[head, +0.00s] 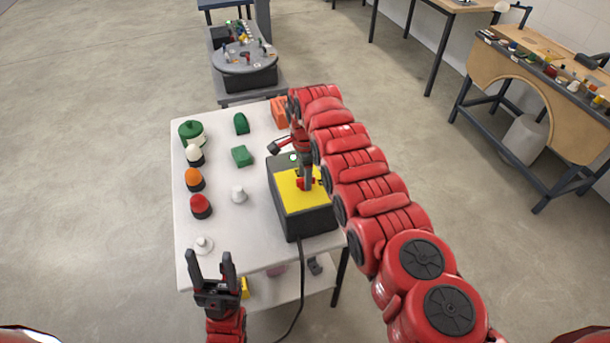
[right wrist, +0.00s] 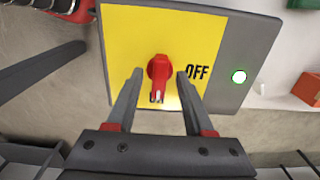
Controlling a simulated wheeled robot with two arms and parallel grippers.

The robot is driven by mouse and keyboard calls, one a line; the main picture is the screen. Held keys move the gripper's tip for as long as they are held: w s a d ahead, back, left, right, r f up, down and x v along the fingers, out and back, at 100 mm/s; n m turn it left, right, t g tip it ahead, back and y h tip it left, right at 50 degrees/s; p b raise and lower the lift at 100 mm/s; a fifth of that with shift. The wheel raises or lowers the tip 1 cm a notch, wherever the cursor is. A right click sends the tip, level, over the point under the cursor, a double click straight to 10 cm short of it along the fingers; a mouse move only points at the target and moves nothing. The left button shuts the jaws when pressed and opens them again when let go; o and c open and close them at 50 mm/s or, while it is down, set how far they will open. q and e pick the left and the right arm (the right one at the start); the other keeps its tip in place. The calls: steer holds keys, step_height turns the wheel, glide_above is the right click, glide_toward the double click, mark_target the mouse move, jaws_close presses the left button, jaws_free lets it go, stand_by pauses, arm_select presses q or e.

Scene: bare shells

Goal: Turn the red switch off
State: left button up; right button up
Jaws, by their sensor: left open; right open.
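The red switch (right wrist: 158,72) is a knob on the yellow top of a dark box (right wrist: 240,40). In the right wrist view its white-tipped pointer points down, toward my gripper, and the word OFF is printed to its right. A green light (right wrist: 238,76) glows on the grey strip. My right gripper (right wrist: 160,88) is open, one finger on each side of the knob; I cannot tell whether they touch it. In the head view the box (head: 316,222) stands at the white table's right side, the knob (head: 306,184) partly hidden by my right gripper. My left gripper (head: 209,262) is open and empty near the table's front-left corner.
The white table (head: 225,225) also holds a green pot (head: 192,133), green blocks (head: 242,157), an orange block (head: 280,112) and several knobbed pieces along the left, including a red one (head: 201,206). A black cable (head: 300,270) hangs from the box's front.

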steer(key=shift+d+f, duration=0.1)
steer(key=shift+f, duration=0.1)
jaws_close()
